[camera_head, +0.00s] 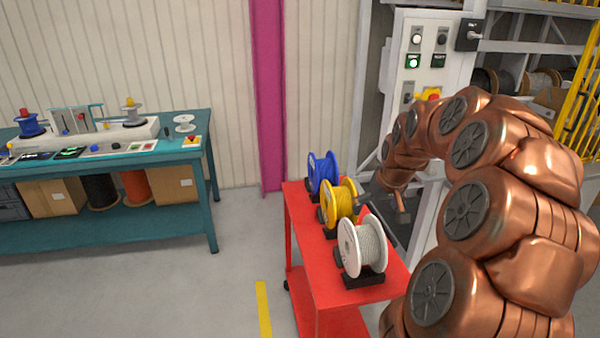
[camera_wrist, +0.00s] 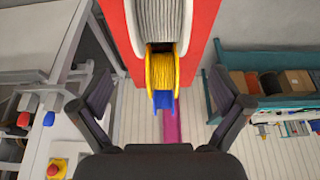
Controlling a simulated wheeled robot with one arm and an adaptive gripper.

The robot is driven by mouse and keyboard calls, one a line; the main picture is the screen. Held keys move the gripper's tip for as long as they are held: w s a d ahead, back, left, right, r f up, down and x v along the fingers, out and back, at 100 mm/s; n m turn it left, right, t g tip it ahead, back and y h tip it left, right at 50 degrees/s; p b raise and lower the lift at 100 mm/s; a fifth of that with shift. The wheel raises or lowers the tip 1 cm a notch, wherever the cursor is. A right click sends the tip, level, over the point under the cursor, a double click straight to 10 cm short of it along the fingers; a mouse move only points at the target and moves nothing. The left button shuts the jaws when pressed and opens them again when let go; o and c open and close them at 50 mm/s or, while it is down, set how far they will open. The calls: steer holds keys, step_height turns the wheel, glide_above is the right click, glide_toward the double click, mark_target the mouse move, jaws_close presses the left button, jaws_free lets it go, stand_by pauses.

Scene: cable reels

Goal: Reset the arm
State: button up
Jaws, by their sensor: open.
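My copper-coloured arm curves in from the right in the head view and bends down behind the red cart (camera_head: 312,275). My gripper (camera_wrist: 166,100) shows in the wrist view with its two dark fingers spread wide apart, open and with nothing between them at close range. In the head view the gripper end is small and partly hidden beside the cart. Three reels stand in a row on the cart: a blue reel (camera_head: 322,172), a yellow reel (camera_head: 341,203) and a white-flanged reel with grey cable (camera_head: 366,246). In the wrist view the reels appear beyond the fingers.
A control cabinet (camera_head: 425,60) with buttons stands behind my arm. The floor between bench and cart is clear.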

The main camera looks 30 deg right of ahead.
steer(key=shift+a, duration=0.1)
steer(key=s+a+n+g+y, duration=0.1)
steer(key=s+a, duration=0.1)
steer(key=a, duration=0.8)
steer(key=s+a+n+g+y, duration=0.1)
steer(key=s+a, duration=0.2)
steer(key=a, duration=0.8)
steer(key=s+a+f+n+g, duration=0.1)
steer(key=s+a+g, duration=0.1)
steer(key=s+a, duration=0.4)
steer(key=s+a+f+g, duration=0.1)
steer(key=s+a, duration=0.6)
steer(key=s, duration=0.7)
steer(key=shift+s+f+n+g+h, duration=0.2)
steer(key=shift+n+g+h, duration=0.15)
steer(key=shift+g, duration=0.25)
